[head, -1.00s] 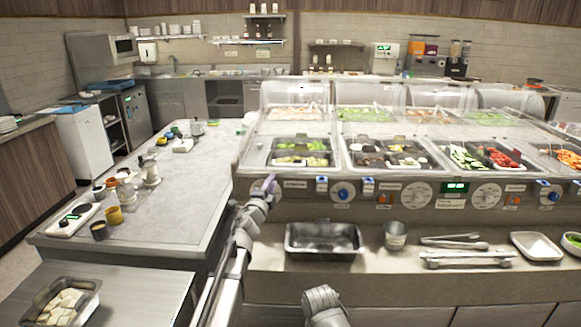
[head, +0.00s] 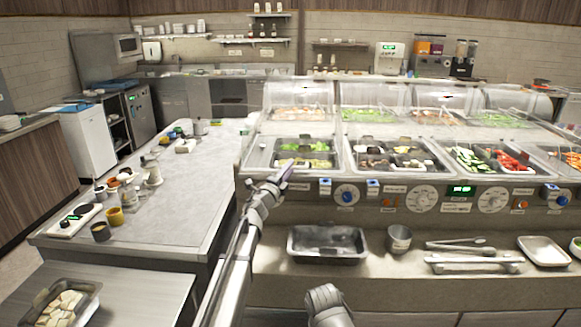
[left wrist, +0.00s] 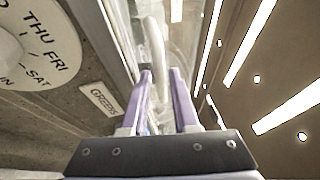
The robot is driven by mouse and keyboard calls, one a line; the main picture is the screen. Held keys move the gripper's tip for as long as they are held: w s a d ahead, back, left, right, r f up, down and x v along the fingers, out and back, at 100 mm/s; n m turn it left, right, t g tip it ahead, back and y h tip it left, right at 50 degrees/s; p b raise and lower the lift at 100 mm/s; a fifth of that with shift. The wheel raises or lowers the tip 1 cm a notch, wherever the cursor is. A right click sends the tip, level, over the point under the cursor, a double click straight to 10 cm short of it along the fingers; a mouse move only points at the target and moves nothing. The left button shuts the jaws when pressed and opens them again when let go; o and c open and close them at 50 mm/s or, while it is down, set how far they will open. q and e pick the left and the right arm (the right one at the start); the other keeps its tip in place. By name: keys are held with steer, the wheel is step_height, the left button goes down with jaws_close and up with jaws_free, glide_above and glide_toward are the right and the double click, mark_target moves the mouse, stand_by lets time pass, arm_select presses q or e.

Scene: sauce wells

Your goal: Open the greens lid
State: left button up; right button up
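The greens lid (head: 262,152) is a clear cover over the front left well, with green leaves showing beneath it. It looks closed. My left gripper (head: 287,168) is at the front edge of this well. In the left wrist view its two purple fingers (left wrist: 162,88) are apart, with a gap between them. A pale curved handle (left wrist: 154,48) on the clear lid stands just beyond and partly between the fingertips; I cannot tell whether they touch it. The GREENS label (left wrist: 104,101) is beside the fingers. My right arm shows only a grey link at the bottom; its gripper is not visible.
More lidded wells (head: 395,155) stand to the right. Knobs (head: 346,195) line the front panel. On the shelf below are a metal pan (head: 327,258), a metal cup (head: 399,239), tongs (head: 470,264) and a white tray (head: 543,252). A grey counter (head: 185,205) is at left.

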arm_select(q)
steer(key=shift+x, duration=0.85)
steer(key=shift+c, duration=0.2)
steer(key=shift+s, duration=0.1)
jaws_close()
stand_by(0.4)
